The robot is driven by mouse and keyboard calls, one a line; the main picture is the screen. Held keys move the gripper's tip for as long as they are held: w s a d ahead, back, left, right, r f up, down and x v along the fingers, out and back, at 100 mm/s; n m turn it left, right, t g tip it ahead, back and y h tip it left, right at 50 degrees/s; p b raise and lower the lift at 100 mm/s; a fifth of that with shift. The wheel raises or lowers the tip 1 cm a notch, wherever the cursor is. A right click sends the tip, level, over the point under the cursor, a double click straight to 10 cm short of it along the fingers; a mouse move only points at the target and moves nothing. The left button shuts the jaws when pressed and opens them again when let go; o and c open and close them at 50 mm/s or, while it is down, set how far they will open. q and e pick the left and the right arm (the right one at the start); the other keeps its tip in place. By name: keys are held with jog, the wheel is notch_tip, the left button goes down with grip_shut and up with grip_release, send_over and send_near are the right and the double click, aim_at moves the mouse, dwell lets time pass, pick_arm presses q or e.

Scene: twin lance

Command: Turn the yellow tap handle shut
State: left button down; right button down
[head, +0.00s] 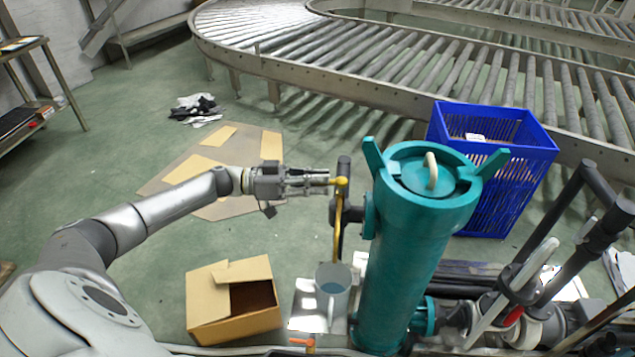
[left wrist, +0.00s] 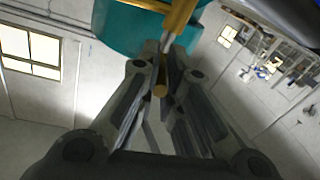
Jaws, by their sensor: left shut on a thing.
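The yellow tap handle (head: 341,182) sits at the top of a thin yellow spout on the left side of the teal cylinder (head: 408,260). My left gripper (head: 326,178) reaches it from the left and is shut on it. Whether water flows cannot be told. My right gripper is not in view.
An open cardboard box (head: 218,310) stands on the floor left of the jug. A blue crate (head: 525,165) stands behind the cylinder, before a roller conveyor (head: 330,80). Dark pipes (head: 560,235) crowd the right side.

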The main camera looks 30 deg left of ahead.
pick_arm(q)
jog(key=c, duration=1.6)
grip_release()
jog(key=shift+c, duration=0.2)
jog(key=shift+o, duration=0.7)
jog(key=shift+a+f, duration=0.2)
jog(key=shift+a, duration=0.2)
jog(key=v, duration=1.1)
jog(key=shift+s+r, duration=0.2)
jog(key=shift+s, duration=0.15)
